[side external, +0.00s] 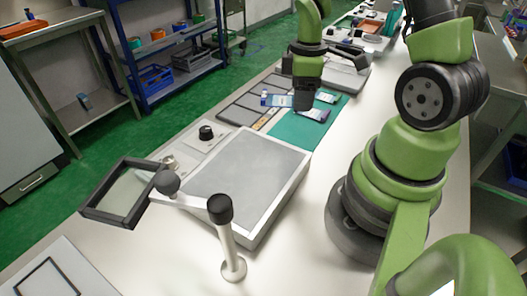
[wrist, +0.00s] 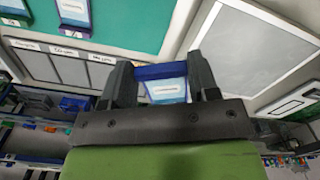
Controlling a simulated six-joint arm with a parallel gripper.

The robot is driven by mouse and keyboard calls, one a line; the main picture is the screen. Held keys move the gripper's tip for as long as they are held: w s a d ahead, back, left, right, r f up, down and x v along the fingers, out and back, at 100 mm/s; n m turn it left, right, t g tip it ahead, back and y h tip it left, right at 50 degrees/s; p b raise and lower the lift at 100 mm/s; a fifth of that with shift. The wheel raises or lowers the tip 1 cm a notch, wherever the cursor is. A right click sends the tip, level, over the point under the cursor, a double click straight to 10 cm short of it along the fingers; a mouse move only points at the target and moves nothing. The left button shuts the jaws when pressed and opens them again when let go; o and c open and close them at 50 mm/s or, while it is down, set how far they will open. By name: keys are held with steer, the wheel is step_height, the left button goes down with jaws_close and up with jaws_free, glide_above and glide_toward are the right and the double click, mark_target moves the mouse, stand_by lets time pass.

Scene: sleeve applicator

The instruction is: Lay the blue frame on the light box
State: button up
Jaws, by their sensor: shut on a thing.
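My gripper (wrist: 162,69) is shut on the blue frame (wrist: 163,72), which shows between the two dark fingers in the wrist view. The frame has a blue upper bar and a pale, printed-looking face. In the side view my gripper (side external: 304,104) is above the area by the teal mat, with the blue frame (side external: 277,100) sticking out to its left. The light box (side external: 250,172) is a wide grey panel with a white rim, nearer the side camera. It also shows at the right of the wrist view (wrist: 252,50). The frame is apart from it.
Two similar bluish pieces (side external: 314,115) (side external: 327,97) lie on the teal mat (side external: 300,131). Grey labelled bays (side external: 234,115) lie beside it. A dark open frame (side external: 123,193), a round knob (side external: 167,182) and a black-topped post (side external: 226,235) stand around the light box.

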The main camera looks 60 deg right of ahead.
mark_target(268, 147)
steer(key=w+a+r+n, duration=0.3)
steer(key=a+n, duration=0.5)
steer(key=n, duration=0.4)
steer(key=shift+n, duration=0.4)
steer(key=f, duration=0.6)
steer(key=a+f, duration=0.1)
steer(key=f, duration=0.3)
steer(key=o, duration=0.9)
steer(key=shift+f, duration=0.1)
